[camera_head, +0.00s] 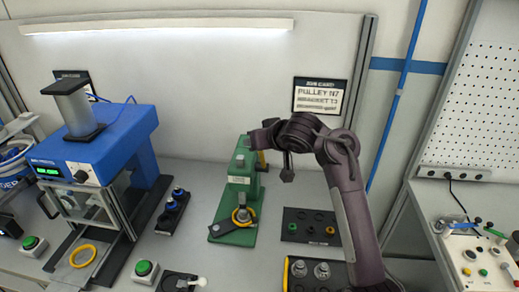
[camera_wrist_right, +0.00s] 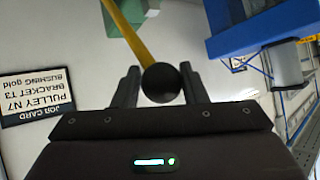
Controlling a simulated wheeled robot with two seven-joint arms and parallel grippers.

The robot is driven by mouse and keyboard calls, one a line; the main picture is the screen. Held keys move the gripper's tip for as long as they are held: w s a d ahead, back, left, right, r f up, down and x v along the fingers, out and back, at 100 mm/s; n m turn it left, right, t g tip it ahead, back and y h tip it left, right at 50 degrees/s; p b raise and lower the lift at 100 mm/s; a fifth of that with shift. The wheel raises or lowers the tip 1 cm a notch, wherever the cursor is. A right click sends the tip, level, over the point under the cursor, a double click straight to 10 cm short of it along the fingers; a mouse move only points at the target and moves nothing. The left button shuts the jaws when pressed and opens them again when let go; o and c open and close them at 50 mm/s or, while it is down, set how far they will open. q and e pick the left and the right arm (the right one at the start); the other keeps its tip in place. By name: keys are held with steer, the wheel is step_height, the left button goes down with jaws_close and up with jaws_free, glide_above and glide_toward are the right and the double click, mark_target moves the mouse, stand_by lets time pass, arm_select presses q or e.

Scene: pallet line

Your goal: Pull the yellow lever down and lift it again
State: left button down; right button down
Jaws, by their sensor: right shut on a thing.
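The green press (camera_head: 239,185) stands upright on the bench in the middle of the head view. In the right wrist view its yellow lever (camera_wrist_right: 128,35) runs from the green body (camera_wrist_right: 148,6) to a round black knob (camera_wrist_right: 161,84). My right gripper (camera_wrist_right: 160,78) is shut on this knob, one finger on each side. In the head view my right arm reaches over from the right to the press, and its wrist largely hides the lever and knob. My left gripper is not in view.
A blue machine (camera_head: 118,143) stands to the left of the press. Green buttons (camera_head: 145,268) and a row of blue-topped parts (camera_head: 174,207) lie between. Dark trays (camera_head: 311,226) with small parts lie to the right, beside my arm. A job card (camera_head: 320,96) hangs behind.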

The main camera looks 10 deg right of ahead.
steer(key=shift+w+d+r+g, duration=0.15)
steer(key=shift+w+r+g, duration=0.35)
steer(key=shift+w, duration=0.3)
steer(key=shift+r, duration=0.1)
steer(key=c, duration=1.2)
jaws_free()
steer(key=shift+o, duration=1.3)
steer(key=shift+w, duration=0.15)
